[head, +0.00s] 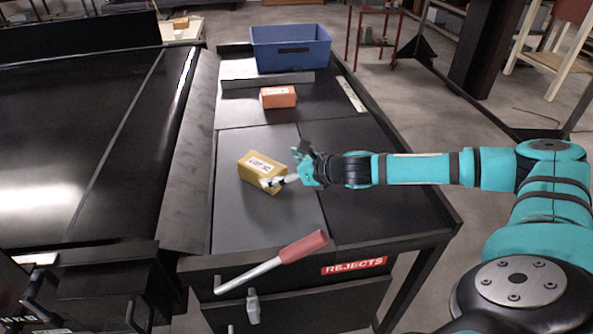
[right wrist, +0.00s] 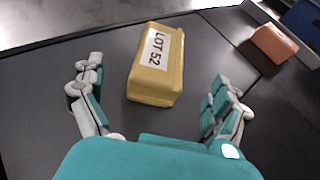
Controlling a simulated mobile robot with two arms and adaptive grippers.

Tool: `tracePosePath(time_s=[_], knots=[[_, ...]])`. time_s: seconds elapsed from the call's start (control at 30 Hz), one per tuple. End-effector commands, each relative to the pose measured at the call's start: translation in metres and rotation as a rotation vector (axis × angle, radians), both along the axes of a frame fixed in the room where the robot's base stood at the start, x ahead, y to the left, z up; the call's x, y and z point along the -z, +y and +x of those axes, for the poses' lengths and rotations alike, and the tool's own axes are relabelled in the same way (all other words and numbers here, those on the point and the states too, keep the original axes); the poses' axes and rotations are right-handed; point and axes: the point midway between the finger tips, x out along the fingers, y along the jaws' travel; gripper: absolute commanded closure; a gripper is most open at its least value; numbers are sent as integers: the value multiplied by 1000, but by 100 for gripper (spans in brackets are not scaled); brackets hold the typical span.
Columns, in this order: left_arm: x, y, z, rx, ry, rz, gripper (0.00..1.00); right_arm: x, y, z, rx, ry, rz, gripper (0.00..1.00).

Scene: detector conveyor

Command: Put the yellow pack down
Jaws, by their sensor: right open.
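The yellow pack (head: 259,170) lies on the grey panel of the table, turned at an angle, with a white "LOT 52" label on top. In the right wrist view the yellow pack (right wrist: 155,72) sits between and just beyond the open fingers, with gaps on both sides. My right gripper (head: 287,168) is open at the pack's right side in the head view; its fingers (right wrist: 158,90) are spread wide and hold nothing. Part of the pack's right end is hidden behind a finger in the head view. My left gripper is not in view.
An orange pack (head: 278,97) lies farther back on the table, before a low grey ledge (head: 262,81). A blue bin (head: 290,48) stands at the far end. A lever with a red grip (head: 303,247) rises at the front edge. The black conveyor (head: 80,150) is at left.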

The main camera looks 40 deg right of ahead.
Motion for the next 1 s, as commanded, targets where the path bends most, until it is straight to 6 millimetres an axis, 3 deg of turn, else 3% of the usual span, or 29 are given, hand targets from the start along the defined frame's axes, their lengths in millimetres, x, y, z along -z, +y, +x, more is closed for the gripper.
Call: tracePosePath(time_s=[0.1, 0.33, 1.0], knots=[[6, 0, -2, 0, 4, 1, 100, -9, -9, -22, 2, 2, -1, 0], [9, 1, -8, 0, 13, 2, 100, -23, -16, -46, 0, 0, 1, 0], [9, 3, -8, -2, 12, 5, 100, -26, -17, -50, 0, 0, 1, 0]])
